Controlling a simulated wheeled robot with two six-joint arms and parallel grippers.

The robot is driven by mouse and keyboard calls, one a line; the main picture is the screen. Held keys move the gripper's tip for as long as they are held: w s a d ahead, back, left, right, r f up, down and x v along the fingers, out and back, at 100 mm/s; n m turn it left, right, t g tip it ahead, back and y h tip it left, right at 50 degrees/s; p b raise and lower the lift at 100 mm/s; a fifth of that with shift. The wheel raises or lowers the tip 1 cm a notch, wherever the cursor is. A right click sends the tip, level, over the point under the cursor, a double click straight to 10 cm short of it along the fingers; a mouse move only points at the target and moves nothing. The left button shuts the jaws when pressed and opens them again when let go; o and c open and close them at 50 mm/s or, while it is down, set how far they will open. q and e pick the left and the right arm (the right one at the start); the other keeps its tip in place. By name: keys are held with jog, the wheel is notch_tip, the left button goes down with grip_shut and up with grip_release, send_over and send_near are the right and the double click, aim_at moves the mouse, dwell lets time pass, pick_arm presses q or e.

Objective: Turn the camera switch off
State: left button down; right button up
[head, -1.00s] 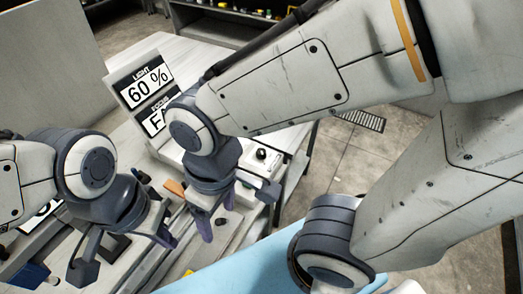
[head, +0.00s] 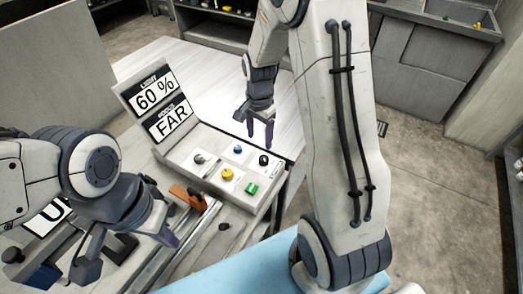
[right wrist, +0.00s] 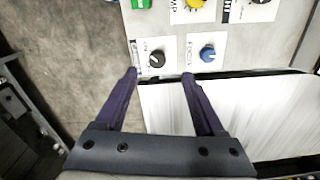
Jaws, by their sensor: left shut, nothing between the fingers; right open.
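The grey control panel (head: 215,187) stands on the bench. A black rotary knob (head: 264,160), probably the camera switch, is at its far right; it also shows in the right wrist view (right wrist: 157,58), where its small label is hard to read. My right gripper (head: 260,138) is open and empty behind the panel. In the right wrist view its fingertips (right wrist: 160,74) are either side of the black knob's line, just short of it, apparently not touching. My left gripper (head: 168,239) is shut and empty at the panel's left, over the bench.
A blue knob (head: 238,149), yellow knob (head: 227,174), green button (head: 251,188) and another dark knob (head: 199,158) share the panel. A display (head: 155,105) reads light 60 % and focus FAR. An orange-handled item (head: 187,196) lies in front. Bare white benchtop is behind.

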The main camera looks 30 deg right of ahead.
aim_at(264, 158)
jog(key=shift+m, duration=0.4)
jog(key=f, duration=0.3)
jog(key=d+f+p, duration=0.1)
jog(key=f, duration=0.7)
jog(key=shift+w+d+f+p, duration=0.15)
jog(key=shift+d+p, duration=0.15)
jog(key=shift+p, duration=0.1)
grip_shut()
